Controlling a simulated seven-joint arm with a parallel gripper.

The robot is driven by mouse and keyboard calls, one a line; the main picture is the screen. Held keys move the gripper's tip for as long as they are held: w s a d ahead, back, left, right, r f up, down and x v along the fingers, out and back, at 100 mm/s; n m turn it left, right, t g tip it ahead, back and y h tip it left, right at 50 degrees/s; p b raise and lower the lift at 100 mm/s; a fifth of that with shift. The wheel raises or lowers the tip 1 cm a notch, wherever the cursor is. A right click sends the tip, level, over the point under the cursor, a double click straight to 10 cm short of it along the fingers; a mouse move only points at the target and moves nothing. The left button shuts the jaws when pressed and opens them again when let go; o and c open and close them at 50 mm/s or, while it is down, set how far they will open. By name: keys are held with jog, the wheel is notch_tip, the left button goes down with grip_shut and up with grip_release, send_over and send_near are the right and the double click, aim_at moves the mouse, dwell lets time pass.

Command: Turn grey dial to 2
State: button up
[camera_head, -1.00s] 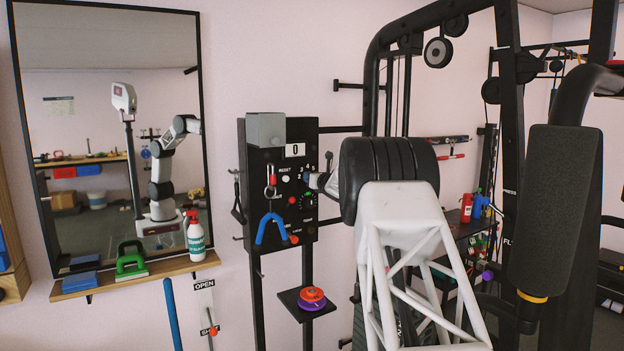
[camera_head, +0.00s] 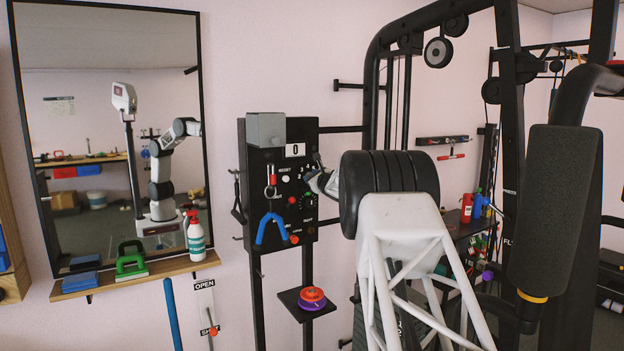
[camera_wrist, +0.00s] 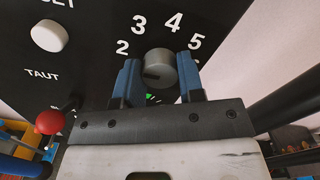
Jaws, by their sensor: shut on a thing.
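The grey dial (camera_wrist: 161,66) is a round knob on a black panel (camera_head: 262,190), with white numbers 2, 3, 4 and 5 arched around it in the wrist view. A dark mark on its face lies toward the left, below the line to the 2 (camera_wrist: 122,47). My gripper (camera_wrist: 160,76) has one blue finger on each side of the dial and is shut on it. In the head view my gripper (camera_head: 318,181) is at the panel's right edge, and the dial is largely hidden there.
A white button (camera_wrist: 49,35) and a red ball-ended lever (camera_wrist: 49,122) are left of my gripper. A blue forked handle (camera_head: 271,229) hangs low on the panel. A small shelf with orange and purple discs (camera_head: 311,297) is below. A mirror (camera_head: 110,130) stands left.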

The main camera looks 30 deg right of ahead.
jog(key=o, duration=0.9)
jog(key=shift+s, duration=0.15)
jog(key=shift+s, duration=3.75)
